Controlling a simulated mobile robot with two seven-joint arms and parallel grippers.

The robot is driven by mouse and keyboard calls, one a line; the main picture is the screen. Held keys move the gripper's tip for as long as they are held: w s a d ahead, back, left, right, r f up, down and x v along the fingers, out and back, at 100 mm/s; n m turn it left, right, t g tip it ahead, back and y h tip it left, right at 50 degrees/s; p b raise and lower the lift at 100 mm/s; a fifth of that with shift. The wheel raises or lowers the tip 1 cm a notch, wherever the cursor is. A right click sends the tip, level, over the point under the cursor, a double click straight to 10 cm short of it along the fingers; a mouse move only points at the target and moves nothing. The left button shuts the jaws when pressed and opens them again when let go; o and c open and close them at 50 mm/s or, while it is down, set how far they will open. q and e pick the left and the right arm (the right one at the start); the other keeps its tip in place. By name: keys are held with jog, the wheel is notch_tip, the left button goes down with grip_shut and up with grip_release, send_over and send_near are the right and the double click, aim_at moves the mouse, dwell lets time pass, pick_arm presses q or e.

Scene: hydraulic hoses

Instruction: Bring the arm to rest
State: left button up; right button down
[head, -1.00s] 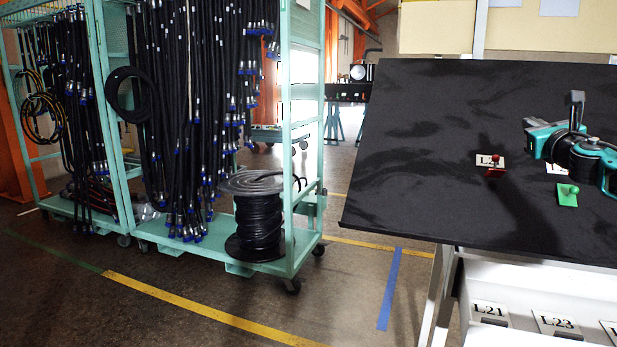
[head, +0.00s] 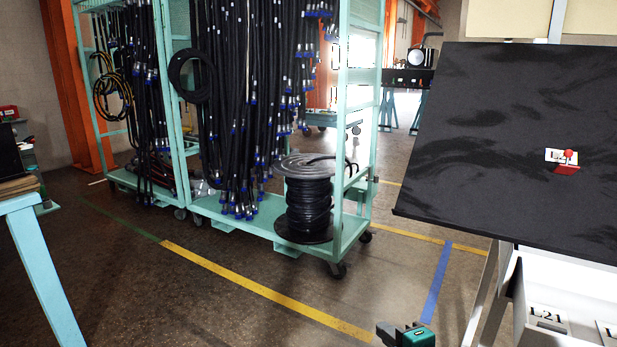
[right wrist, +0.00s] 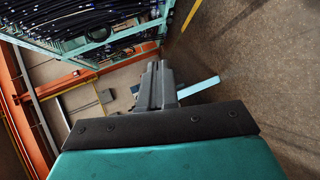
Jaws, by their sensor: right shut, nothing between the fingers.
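My right gripper (head: 386,332) shows only partly at the bottom edge of the head view, a dark and teal piece low in front of the floor, left of the black board's legs. In the right wrist view its dark fingers (right wrist: 155,88) are together, with nothing between them. The rest of the right arm is below the frame. My left gripper is not in view.
A tilted black board (head: 510,130) at right carries a red-knobbed piece (head: 566,163) by a label. Labelled white bins (head: 560,300) sit below it. A teal hose rack (head: 360,120) with a black reel (head: 308,205) stands behind. A teal-legged table (head: 45,270) is at left. The middle floor is clear.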

jog(key=s+a+f+m+g, duration=0.1)
jog(key=s+f+m, duration=0.35)
jog(key=s, duration=0.25)
jog(key=s+a+f+m, duration=0.2)
jog(key=s+f+m, duration=0.1)
jog(key=s+m, duration=0.3)
jog(key=s+d+f+m+g+h, duration=0.1)
jog(key=s+d+f+m, duration=0.1)
jog(key=s+m, duration=0.2)
jog(key=s+d+f+m+h, duration=0.2)
jog(key=s+d+m, duration=0.1)
jog(key=s, duration=0.5)
jog(key=shift+m+g, duration=0.4)
jog(key=shift+m, duration=0.45)
jog(key=shift+w, duration=0.15)
